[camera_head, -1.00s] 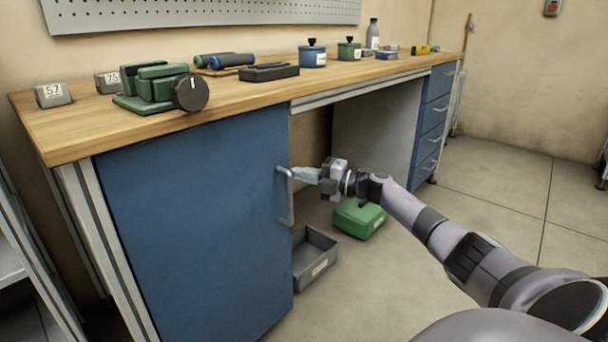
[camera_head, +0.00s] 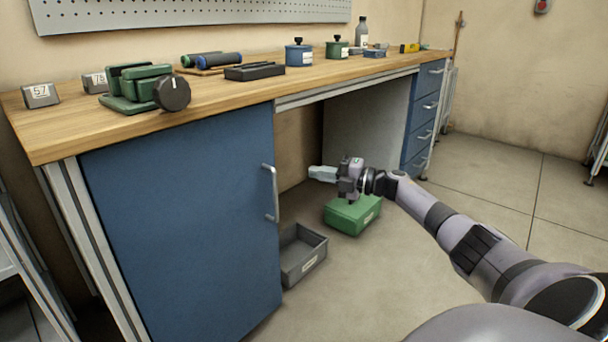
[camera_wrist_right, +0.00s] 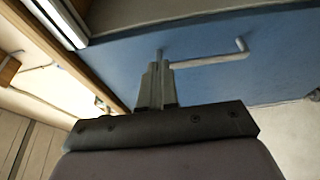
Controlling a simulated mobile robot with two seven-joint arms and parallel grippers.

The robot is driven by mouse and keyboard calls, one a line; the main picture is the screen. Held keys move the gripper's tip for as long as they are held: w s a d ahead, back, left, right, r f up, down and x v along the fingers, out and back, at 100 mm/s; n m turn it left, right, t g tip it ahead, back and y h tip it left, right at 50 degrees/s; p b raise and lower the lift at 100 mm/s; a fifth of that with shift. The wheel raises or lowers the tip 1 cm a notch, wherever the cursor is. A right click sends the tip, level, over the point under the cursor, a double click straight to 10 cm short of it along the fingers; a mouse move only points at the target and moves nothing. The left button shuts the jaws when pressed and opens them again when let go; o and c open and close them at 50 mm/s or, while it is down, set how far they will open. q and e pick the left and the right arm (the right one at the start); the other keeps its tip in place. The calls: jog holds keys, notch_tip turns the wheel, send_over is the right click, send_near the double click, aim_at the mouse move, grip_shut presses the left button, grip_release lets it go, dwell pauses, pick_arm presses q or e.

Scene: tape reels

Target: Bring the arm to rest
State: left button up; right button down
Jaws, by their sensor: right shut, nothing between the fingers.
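My right gripper (camera_head: 322,173) is shut and empty. In the head view it is to the right of the blue cabinet door (camera_head: 190,215) and its metal handle (camera_head: 270,192), with a gap between fingertips and handle. In the right wrist view the closed fingers (camera_wrist_right: 157,85) point toward the blue door (camera_wrist_right: 210,75), and the handle (camera_wrist_right: 210,60) shows beyond and to the right of them. The door looks closed. My left gripper is not in view.
A green box (camera_head: 352,214) and an open grey bin (camera_head: 302,254) are on the floor below the gripper. The wooden worktop (camera_head: 215,95) holds a green vise (camera_head: 140,88), blue pot (camera_head: 299,54) and several other items. Floor at the right is clear.

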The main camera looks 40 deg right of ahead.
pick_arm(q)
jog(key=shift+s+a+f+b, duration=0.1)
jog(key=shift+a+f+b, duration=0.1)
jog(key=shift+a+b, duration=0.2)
pick_arm(e)
jog(key=shift+s+d, duration=0.4)
jog(key=shift+d, duration=0.35)
jog(key=shift+s+d, duration=0.4)
jog(key=shift+d, duration=0.4)
jog(key=shift+s+d, duration=0.4)
jog(key=shift+d, duration=0.35)
